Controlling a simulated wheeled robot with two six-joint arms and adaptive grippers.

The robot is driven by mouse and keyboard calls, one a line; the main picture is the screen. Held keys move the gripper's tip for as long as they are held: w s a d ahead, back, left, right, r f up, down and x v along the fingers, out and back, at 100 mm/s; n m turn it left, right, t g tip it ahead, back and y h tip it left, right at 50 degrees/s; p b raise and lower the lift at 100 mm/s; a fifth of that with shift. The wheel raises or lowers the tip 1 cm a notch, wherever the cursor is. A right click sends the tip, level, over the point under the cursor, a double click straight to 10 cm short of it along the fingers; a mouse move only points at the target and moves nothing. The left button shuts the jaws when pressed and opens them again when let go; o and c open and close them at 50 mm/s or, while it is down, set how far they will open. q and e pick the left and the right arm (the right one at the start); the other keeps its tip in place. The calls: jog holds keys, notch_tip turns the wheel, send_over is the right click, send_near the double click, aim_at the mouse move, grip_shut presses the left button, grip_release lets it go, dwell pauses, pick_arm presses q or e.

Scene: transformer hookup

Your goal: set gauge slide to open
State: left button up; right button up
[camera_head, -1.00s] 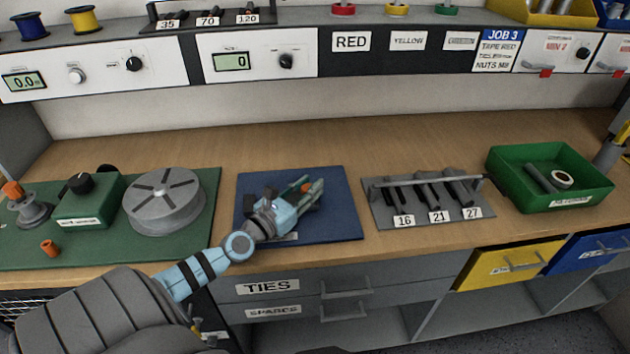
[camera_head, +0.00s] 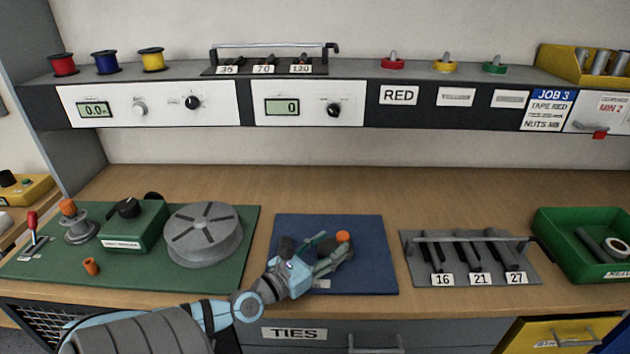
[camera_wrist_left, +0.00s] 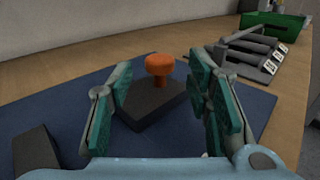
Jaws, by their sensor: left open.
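A dark block (camera_head: 341,252) with a round orange knob (camera_head: 343,236) on top stands on the blue mat (camera_head: 370,281). It looks like the gauge slide; no open or shut marking on it is readable. My left gripper (camera_head: 325,254) reaches over the mat from the lower left. In the left wrist view the two fingers (camera_wrist_left: 161,82) are spread wide, with the orange knob (camera_wrist_left: 159,64) and the dark block (camera_wrist_left: 150,108) between and beyond them. The gripper is empty, and a gap shows between the knob and each finger. My right gripper is not in view.
A second dark piece (camera_wrist_left: 37,150) sits on the mat at the left. The green board (camera_head: 140,278) with a slotted disc (camera_head: 203,233) lies left of the mat. A tool rack (camera_head: 470,260) and a green bin (camera_head: 580,265) stand to the right. Bare wood lies behind the mat.

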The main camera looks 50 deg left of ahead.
pick_arm(q)
jog(key=s, duration=0.6)
jog(key=shift+s+d, duration=0.1)
jog(key=shift+s, duration=0.25)
jog(key=shift+r, duration=0.15)
